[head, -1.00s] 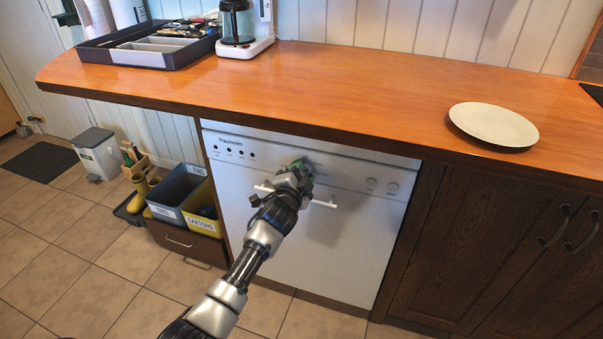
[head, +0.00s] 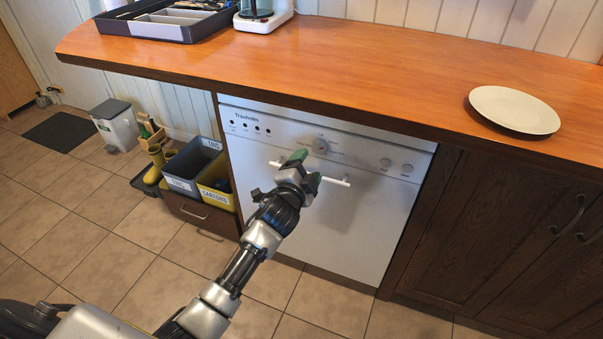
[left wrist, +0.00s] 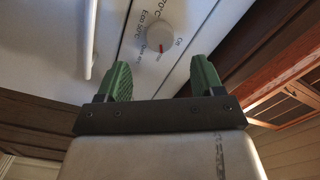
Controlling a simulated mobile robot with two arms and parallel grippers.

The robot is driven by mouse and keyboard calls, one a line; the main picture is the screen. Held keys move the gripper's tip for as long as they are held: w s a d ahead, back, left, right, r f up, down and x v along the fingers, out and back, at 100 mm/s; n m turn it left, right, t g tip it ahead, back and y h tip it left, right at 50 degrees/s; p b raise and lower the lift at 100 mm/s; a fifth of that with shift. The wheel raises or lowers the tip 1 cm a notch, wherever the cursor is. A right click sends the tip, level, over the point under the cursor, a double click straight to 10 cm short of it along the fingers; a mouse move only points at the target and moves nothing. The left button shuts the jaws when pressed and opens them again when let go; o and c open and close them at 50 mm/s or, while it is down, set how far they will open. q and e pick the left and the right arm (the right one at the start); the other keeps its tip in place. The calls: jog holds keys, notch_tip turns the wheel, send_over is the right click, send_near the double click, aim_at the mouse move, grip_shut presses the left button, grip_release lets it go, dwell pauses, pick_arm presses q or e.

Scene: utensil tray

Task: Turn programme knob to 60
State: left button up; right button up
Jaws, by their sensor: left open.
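The programme knob (head: 320,146) is a round pale dial on the front panel of the white dishwasher (head: 345,225). It also shows in the left wrist view (left wrist: 158,38), with a red mark on its lower side there. Labels around it include "Off", "Eco 50°C" and "70°C"; I cannot tell exactly which one the mark points to. My left gripper (head: 307,169) is open and empty, with green fingers. It is just below and in front of the knob, apart from it. In the left wrist view the knob lies beyond the gap between the fingertips (left wrist: 161,78). My right gripper is not in view.
A white bar handle (head: 335,181) crosses the dishwasher door close to my left gripper. Sorting bins (head: 195,172) stand at left.

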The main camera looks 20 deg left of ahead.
pick_arm(q)
jog(key=s, duration=0.4)
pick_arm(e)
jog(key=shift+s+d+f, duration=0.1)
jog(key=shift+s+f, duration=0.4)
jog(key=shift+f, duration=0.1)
pick_arm(q)
jog(key=shift+f, duration=0.1)
